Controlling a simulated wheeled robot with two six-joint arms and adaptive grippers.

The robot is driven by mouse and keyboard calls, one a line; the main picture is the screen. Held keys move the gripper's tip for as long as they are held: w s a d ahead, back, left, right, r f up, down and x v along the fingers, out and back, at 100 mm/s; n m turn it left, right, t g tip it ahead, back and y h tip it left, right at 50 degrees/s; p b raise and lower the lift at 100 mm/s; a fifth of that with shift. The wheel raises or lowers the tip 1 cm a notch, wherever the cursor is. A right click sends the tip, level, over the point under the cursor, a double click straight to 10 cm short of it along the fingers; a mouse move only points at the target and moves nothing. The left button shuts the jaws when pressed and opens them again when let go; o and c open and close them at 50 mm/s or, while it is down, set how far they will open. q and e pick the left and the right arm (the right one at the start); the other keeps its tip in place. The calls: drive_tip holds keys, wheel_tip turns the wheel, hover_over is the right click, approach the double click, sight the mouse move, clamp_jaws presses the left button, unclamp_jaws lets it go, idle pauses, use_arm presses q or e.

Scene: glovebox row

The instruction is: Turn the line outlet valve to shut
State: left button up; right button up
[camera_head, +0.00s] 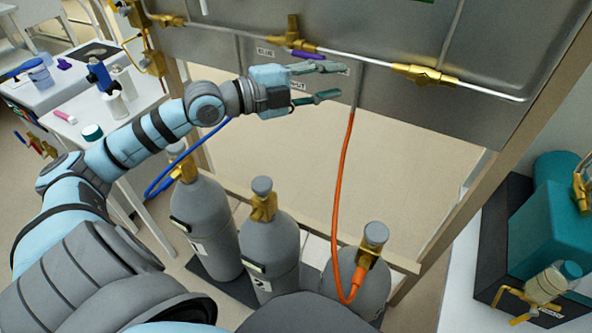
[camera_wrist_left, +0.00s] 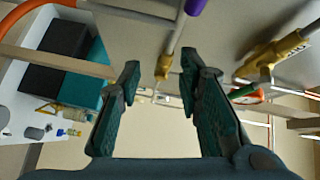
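A brass valve with a purple handle (camera_head: 306,46) sits on the metal pipe along the grey panel, above my left gripper (camera_head: 340,82). A second brass fitting (camera_head: 425,75) sits further right on the same pipe. I cannot tell which of them is the line outlet valve. My left gripper is open and empty, its fingers pointing right in front of the panel. In the left wrist view, part of a purple handle (camera_wrist_left: 195,6) shows at the top, and a small brass fitting (camera_wrist_left: 163,67) appears between the open fingertips. My right gripper is not in view.
An orange hose (camera_head: 342,190) hangs from the panel to the right grey gas cylinder (camera_head: 372,285). More cylinders (camera_head: 268,240) stand below my left arm. A white table (camera_head: 110,110) with bottles is at left. A teal unit (camera_head: 550,215) stands at right.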

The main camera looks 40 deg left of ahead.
use_arm(q)
drive_tip(key=s+f+n+g+y, duration=0.1)
drive_tip(key=f+n, duration=0.3)
drive_tip(key=f, duration=0.6)
drive_tip(key=s+a+f+n+g+y, duration=0.1)
drive_tip(key=s+f+n+g+y, duration=0.1)
drive_tip(key=f, duration=0.9)
drive_tip(key=s+a+f+n+g+y, duration=0.1)
drive_tip(key=s+f+n+y, duration=0.2)
drive_tip(key=f+n, duration=0.3)
wheel_tip(320, 180, down, 5)
drive_tip(key=shift+s+r+g+p, duration=0.2)
drive_tip(key=shift+s+g+p, duration=0.1)
drive_tip(key=shift+s+g, duration=0.15)
